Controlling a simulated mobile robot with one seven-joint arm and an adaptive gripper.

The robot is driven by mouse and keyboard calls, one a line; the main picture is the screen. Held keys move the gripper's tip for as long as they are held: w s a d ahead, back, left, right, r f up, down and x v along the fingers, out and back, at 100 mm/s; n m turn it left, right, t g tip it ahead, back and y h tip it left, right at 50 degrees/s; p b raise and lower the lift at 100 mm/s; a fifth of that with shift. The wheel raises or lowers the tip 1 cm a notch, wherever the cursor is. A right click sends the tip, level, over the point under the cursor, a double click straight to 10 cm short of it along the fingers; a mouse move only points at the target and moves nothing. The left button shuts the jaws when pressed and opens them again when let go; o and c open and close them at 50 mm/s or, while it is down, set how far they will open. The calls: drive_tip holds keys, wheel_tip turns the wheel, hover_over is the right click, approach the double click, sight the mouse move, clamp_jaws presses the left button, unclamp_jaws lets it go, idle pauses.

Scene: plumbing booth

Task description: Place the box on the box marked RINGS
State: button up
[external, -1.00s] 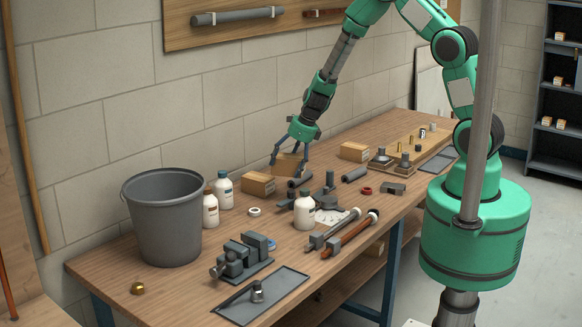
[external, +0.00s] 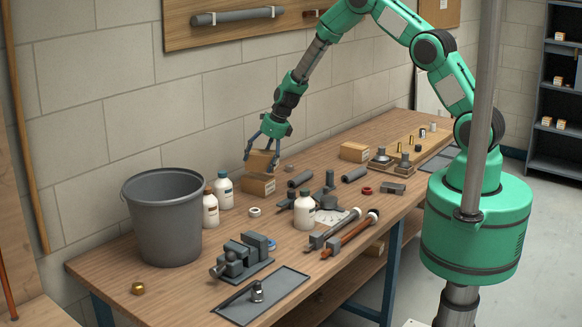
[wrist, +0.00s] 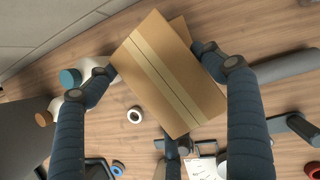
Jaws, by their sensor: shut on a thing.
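My gripper (external: 262,157) is shut on a cardboard box (external: 260,162), with fingers on both sides of it. The held box is above another cardboard box (external: 257,185) on the workbench; I cannot tell whether they touch. In the wrist view the held box (wrist: 165,80) shows a pale tape strip and covers most of the lower box (wrist: 182,29), whose corner shows behind it. A third cardboard box (external: 354,152) stands farther along the bench near the wall. I cannot read the word RINGS on any box.
White bottles (external: 224,191) and a large grey bucket (external: 165,218) stand left of the boxes. A white ring (external: 254,211) lies in front. Pipe pieces, fittings and another bottle (external: 304,211) crowd the bench to the right. The wall is close behind.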

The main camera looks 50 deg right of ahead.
sight(256, 167)
drive_tip(key=shift+w, duration=1.25)
drive_tip(key=shift+f, duration=0.15)
drive_tip(key=shift+f, duration=1.65)
drive_tip(key=shift+f, duration=0.15)
drive_tip(key=o, duration=1.4)
drive_tip(key=v, duration=1.2)
drive_tip(key=shift+s, duration=0.15)
